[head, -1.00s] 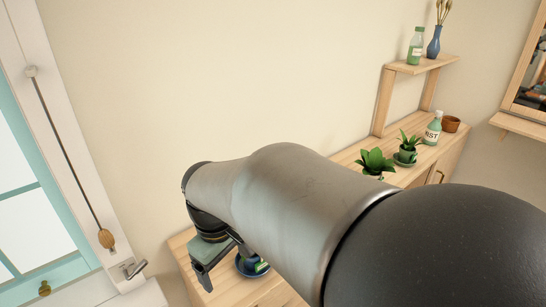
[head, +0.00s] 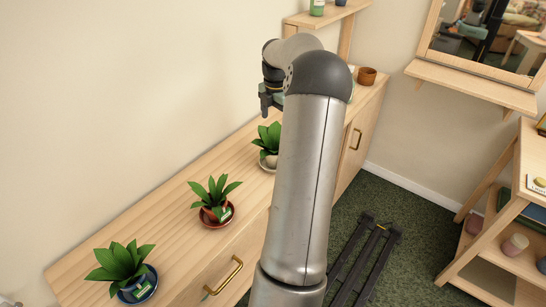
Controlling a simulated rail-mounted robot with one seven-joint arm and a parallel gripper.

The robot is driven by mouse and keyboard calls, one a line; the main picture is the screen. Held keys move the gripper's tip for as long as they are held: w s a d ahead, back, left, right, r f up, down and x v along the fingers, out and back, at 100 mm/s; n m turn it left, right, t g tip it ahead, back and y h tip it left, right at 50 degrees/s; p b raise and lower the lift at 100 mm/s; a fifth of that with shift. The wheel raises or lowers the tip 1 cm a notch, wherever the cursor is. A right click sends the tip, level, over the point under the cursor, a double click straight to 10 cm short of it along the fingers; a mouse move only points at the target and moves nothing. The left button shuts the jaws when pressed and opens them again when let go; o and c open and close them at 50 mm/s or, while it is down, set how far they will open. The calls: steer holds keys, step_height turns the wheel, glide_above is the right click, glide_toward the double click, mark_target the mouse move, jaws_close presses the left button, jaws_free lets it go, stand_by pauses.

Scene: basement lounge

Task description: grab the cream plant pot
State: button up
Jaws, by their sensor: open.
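A leafy green plant stands in a cream plant pot (head: 266,160) on a saucer on the long wooden cabinet. My arm hides the right part of this plant and pot. My gripper (head: 267,110) points down above the cabinet, farther along it than the cream pot and apart from it. Its jaws are open, and nothing shows between them. The arm covers part of the gripper.
Nearer on the cabinet (head: 165,225) stand a plant in a reddish pot (head: 211,218) and one in a blue pot (head: 135,288). A brown pot (head: 367,76) sits at the far end. A wall shelf (head: 320,16) hangs above. A wooden rack (head: 490,235) stands right.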

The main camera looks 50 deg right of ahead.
glide_above(274, 153)
steer(key=d, duration=0.1)
step_height(274, 153, down, 7)
steer(key=shift+w+p, duration=0.1)
steer(key=shift+p, duration=0.25)
steer(key=shift+a+f+p, duration=0.2)
steer(key=shift+f+p, duration=0.15)
steer(key=shift+f, duration=1.05)
steer(key=shift+a+f+p, duration=0.15)
steer(key=shift+f+p, duration=0.15)
steer(key=shift+f, duration=1.05)
steer(key=shift+c, duration=0.4)
steer(key=c, duration=1)
